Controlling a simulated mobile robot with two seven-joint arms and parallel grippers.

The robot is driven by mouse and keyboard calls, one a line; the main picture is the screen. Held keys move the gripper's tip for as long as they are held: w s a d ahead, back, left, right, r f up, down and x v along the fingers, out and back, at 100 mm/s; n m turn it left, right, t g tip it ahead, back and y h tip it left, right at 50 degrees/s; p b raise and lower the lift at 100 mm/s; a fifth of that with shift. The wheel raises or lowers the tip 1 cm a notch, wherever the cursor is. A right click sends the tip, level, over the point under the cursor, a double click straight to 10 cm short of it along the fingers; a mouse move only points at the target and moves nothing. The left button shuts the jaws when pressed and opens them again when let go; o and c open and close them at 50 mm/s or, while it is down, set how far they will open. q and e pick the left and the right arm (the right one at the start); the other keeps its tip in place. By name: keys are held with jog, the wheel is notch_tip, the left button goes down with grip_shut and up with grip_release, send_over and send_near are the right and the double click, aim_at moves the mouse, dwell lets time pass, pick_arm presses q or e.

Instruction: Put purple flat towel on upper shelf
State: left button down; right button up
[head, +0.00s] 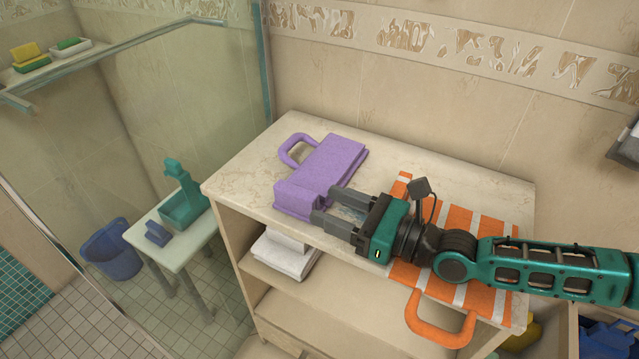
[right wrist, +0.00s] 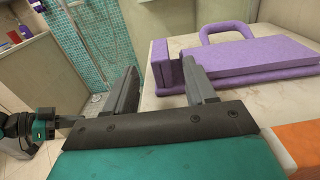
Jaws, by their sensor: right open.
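The purple flat towel (head: 327,171) lies folded on the marble top of the cabinet, with a loop handle at its far left. It also shows in the right wrist view (right wrist: 245,62), where its raised near end stands beside one finger. My right gripper (head: 321,205) is open at the towel's near right end, its fingers pointing left. I cannot tell whether a finger touches the towel. The upper shelf (head: 330,281) is the open level under the cabinet top.
An orange-and-white striped towel (head: 478,230) lies on the cabinet top (head: 250,172) under my right arm, its loop hanging over the front edge. White folded towels (head: 284,257) occupy the shelf's left end. The glass shower wall (head: 190,90) stands to the left.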

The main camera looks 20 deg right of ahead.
aim_at(299, 191)
jog(key=shift+p+x, duration=0.4)
jog(key=shift+x, duration=3.1)
jog(key=shift+r, duration=0.15)
grip_shut()
